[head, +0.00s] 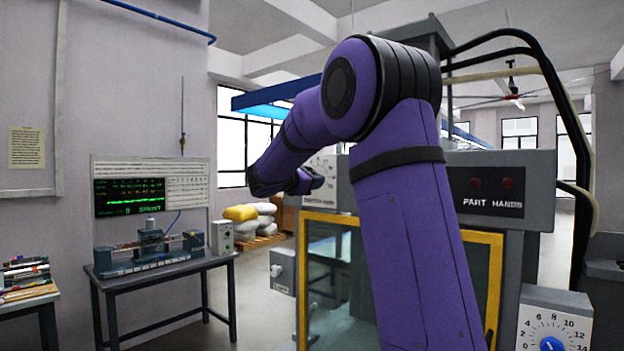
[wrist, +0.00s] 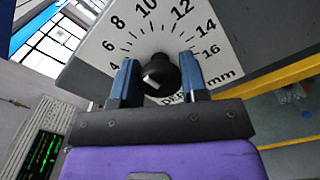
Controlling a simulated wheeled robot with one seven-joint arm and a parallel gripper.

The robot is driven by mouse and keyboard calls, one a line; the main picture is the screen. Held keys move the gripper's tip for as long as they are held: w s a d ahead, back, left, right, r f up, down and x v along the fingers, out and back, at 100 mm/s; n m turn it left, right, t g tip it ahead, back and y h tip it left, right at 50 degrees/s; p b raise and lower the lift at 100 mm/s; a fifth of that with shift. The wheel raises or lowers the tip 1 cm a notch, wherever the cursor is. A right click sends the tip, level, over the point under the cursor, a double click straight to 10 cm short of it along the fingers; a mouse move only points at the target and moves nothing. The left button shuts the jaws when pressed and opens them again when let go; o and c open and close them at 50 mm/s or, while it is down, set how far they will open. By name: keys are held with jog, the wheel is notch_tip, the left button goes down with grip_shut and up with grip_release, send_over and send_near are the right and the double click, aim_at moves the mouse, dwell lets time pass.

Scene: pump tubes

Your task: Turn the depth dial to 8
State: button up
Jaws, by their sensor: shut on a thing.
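The depth dial is a white plate (wrist: 150,40) marked with even numbers, of which 4 to 16 show, with "mm" and a partly hidden label. Its round black knob (wrist: 163,80) has a white mark on its left part. The mark lies towards the low-number side, but I cannot read an exact value. My gripper (wrist: 160,80) is shut on the knob, with one blue finger on each side. The fingers hide part of the plate's lower edge. In the head view the dial plate (head: 322,164) is partly behind my gripper (head: 312,180).
A yellow-framed glass door (head: 302,270) is below the dial. Another dial with a blue knob (head: 552,343) stands at the lower right. A bench (head: 165,266) with an apparatus and green-lit display (head: 130,197) is at the left. Sacks (head: 250,215) lie behind.

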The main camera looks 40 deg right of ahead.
jog(key=shift+f, duration=0.1)
dwell(0.3)
jog(key=o, duration=0.9)
jog(key=shift+o, duration=0.2)
jog(key=s+a, duration=0.1)
jog(key=a, duration=0.9)
jog(key=shift+s+a, duration=0.2)
jog(key=shift+a, duration=0.2)
jog(key=s+a+f+m+t+y, duration=0.1)
jog(key=s+a+f+m+y, duration=0.3)
jog(key=s, duration=0.6)
jog(key=s+a+f+m+t+y, duration=0.1)
jog(key=s+a+f+m+y, duration=0.4)
jog(key=s, duration=0.6)
jog(key=s+a+f+m+y, duration=0.4)
jog(key=s+a+f+y, duration=0.4)
jog(key=s+a, duration=0.2)
jog(key=shift+s+a+f+t+y, duration=0.15)
jog(key=shift+a+f+t+y, duration=0.2)
jog(key=shift+t+y, duration=0.05)
